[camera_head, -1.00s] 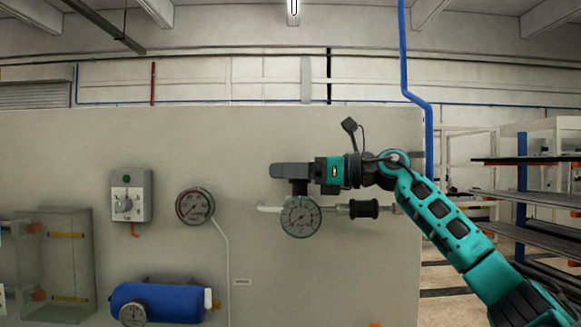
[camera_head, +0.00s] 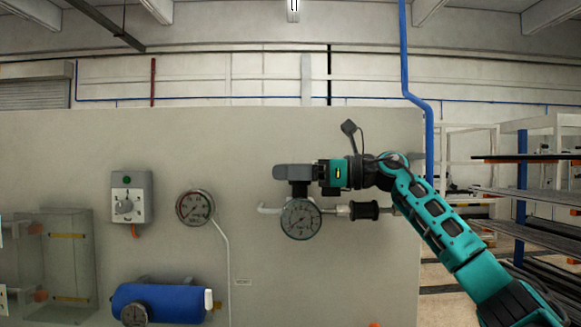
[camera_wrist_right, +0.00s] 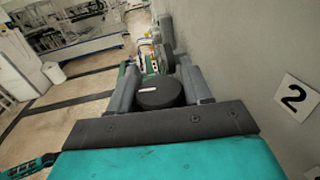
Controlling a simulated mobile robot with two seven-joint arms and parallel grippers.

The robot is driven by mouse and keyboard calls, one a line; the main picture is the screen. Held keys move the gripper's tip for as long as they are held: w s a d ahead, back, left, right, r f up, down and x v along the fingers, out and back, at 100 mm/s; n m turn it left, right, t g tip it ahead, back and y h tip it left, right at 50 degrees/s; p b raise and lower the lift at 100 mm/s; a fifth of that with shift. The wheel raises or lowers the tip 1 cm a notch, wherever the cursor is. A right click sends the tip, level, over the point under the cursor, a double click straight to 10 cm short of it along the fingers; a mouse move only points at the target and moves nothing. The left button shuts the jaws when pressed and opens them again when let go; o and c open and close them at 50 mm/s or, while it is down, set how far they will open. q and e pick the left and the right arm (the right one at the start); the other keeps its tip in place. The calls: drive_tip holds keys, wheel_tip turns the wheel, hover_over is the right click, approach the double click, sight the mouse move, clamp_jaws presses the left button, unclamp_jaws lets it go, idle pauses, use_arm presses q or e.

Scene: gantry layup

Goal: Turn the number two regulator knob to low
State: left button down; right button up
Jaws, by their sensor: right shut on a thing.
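The number two regulator (camera_head: 301,218) is on the grey panel, with a round dial gauge on its front and pipes at its sides. Its dark knob (camera_wrist_right: 160,92) is round, with a small white mark on top, in the right wrist view. My right gripper (camera_head: 293,172) reaches in from the right above the gauge. Its fingers are shut on the knob, one on each side. A white plate with a black 2 (camera_wrist_right: 293,98) is on the panel beside the gripper. The head view hides most of the knob behind the fingers. My left gripper is not in view.
Left of the regulator are another round gauge (camera_head: 195,207), a grey switch box (camera_head: 132,197) with a green button, and a blue tank (camera_head: 158,303). A clear case (camera_head: 68,250) is at the far left. Shelving (camera_head: 530,205) stands at the right.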

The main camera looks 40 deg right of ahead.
drive_tip(key=shift+s+a+n+g+y+p, duration=0.1)
drive_tip(key=shift+n+g+y+p, duration=0.35)
drive_tip(key=shift+n+g+y, duration=0.5)
drive_tip(key=o, duration=1)
drive_tip(key=shift+r, duration=10)
